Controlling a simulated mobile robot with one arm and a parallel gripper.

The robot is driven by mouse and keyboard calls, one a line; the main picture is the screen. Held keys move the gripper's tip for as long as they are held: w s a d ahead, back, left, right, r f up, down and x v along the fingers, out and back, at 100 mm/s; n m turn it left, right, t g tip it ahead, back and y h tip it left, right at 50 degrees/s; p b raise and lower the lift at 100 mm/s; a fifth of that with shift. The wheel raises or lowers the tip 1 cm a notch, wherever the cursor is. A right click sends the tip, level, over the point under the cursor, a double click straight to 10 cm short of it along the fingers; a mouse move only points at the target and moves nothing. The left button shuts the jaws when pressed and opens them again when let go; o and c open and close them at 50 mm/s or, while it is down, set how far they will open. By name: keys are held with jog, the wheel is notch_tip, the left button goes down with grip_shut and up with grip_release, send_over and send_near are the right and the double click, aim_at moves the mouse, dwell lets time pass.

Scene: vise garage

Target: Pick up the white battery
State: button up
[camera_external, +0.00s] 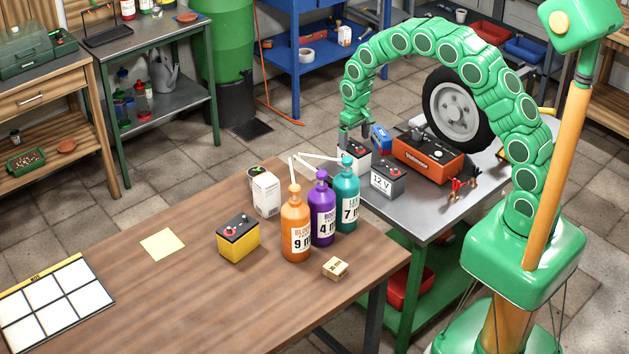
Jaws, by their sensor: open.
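The white battery (355,164) stands on the metal-topped bench (422,215), near its left edge. Its top is dark and its lower front is partly hidden by the teal bottle. My gripper (356,142) hangs from the arched green arm, pointing down at the white battery's top. The jaws are open, with fingers around or just above the top; I cannot tell whether they touch it.
A grey 12 V battery (387,178), a blue box (381,139) and an orange machine (427,156) stand close right of the white battery. A tyre (458,108) is behind. Teal (347,197), purple (321,212) and orange (295,228) bottles stand on the wooden table (190,300).

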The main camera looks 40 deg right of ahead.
aim_at(354, 146)
jog(key=shift+s+f, duration=0.15)
jog(key=shift+f, duration=2.35)
grip_shut()
jog(key=shift+r, duration=0.1)
jog(key=shift+r, duration=0.5)
notch_tip(354, 146, up, 2)
jog(key=shift+r, duration=0.15)
jog(key=s+r, duration=0.4)
jog(key=r, duration=0.1)
jog(key=shift+s+d+r, duration=0.2)
jog(key=shift+s+r, duration=0.1)
jog(key=shift+s, duration=0.1)
jog(key=s+d+r, duration=0.1)
jog(key=s+r, duration=0.3)
jog(key=s, duration=0.5)
